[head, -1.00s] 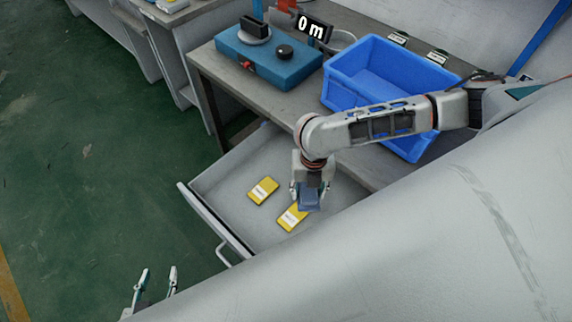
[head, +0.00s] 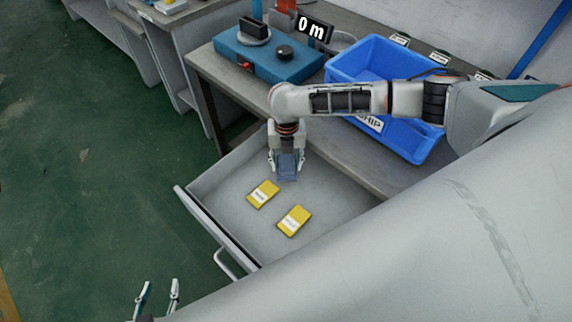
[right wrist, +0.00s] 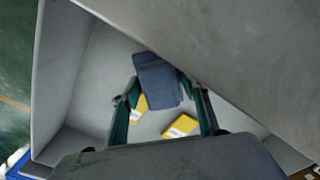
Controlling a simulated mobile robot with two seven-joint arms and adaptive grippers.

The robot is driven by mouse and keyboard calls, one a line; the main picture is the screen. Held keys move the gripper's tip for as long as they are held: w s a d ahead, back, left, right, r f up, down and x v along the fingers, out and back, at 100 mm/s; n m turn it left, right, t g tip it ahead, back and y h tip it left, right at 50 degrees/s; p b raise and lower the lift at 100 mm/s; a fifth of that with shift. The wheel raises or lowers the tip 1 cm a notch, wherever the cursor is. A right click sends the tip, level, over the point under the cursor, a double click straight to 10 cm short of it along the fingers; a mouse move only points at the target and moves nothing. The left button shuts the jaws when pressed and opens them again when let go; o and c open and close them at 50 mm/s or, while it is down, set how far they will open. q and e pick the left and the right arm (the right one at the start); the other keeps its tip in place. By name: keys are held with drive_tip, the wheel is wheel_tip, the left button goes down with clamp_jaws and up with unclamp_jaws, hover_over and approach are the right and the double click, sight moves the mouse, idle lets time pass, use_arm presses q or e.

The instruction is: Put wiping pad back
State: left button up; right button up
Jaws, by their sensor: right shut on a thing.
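The wiping pad (head: 288,167) is a dark blue-grey piece held in my right gripper (head: 287,164), over the back part of the open drawer (head: 222,189). In the right wrist view the pad (right wrist: 156,80) sits between the two fingers of my right gripper (right wrist: 163,98), which is shut on it. I cannot tell for sure whether the pad touches the drawer floor. My left gripper (head: 157,294) is at the bottom left over the floor, its two fingers apart and nothing between them.
Two yellow packs, one (head: 263,194) nearer the pad and one (head: 294,221) to its right, lie in the drawer. On the workbench are a blue bin (head: 409,146) and a blue device (head: 262,62). The drawer's left part is bare.

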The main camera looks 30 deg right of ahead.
sight(286, 160)
drive_tip(key=shift+f, duration=0.45)
drive_tip(key=shift+f, duration=0.1)
drive_tip(key=shift+f, duration=0.4)
drive_tip(key=shift+f, duration=0.1)
drive_tip(key=o, duration=1.2)
drive_tip(key=shift+c, duration=0.2)
wheel_tip(286, 160, up, 12)
drive_tip(key=p, duration=0.2)
drive_tip(key=shift+w+f+p, duration=0.1)
drive_tip(key=shift+p, duration=0.2)
drive_tip(key=shift+r, duration=0.7)
